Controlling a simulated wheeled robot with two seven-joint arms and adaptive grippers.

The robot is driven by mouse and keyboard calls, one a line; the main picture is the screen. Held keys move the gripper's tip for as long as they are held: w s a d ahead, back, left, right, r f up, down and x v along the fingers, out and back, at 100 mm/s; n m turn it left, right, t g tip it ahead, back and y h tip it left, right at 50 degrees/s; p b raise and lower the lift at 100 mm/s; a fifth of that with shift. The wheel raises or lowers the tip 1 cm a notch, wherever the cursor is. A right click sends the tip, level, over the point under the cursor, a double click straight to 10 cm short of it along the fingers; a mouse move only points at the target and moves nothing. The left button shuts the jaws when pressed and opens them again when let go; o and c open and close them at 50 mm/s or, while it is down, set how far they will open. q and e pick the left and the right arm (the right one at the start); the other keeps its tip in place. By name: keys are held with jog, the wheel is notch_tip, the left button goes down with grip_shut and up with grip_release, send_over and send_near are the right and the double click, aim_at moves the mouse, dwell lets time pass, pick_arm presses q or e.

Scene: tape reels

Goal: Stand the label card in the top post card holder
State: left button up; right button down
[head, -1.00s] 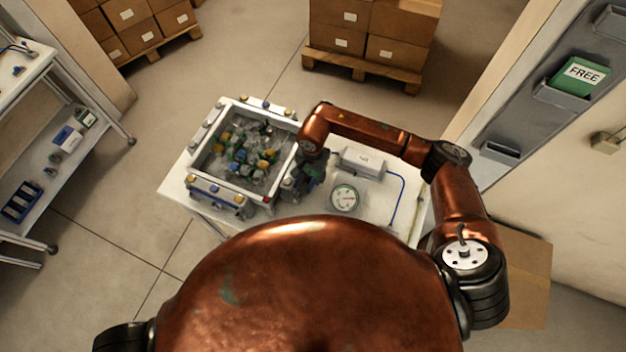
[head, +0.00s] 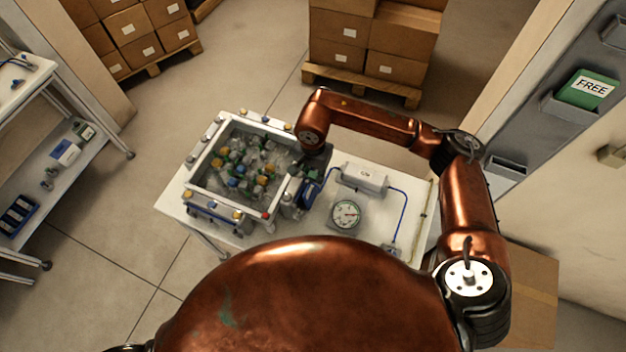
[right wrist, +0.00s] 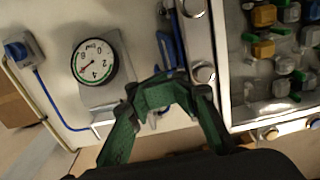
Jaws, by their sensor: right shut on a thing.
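A green label card reading FREE (head: 588,88) stands in a card holder (head: 560,105) on the grey post (head: 535,130) at the right of the head view. Another holder (head: 614,33) is partly cut off above it, and a lower one (head: 508,168) looks empty. My right gripper (head: 308,180) is low at the right side of the bin on the table, far from the post. Its dark green fingers (right wrist: 167,82) show in the right wrist view, beside a blue part (right wrist: 167,48). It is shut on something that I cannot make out. My left gripper is out of view.
A framed bin (head: 200,160) of mixed small parts fills the table's left side. A shelf (head: 60,185) stands at left; stacked cartons (head: 375,40) stand behind.

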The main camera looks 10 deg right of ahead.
jog(key=c, duration=0.6)
grip_release()
jog(key=shift+o, duration=0.2)
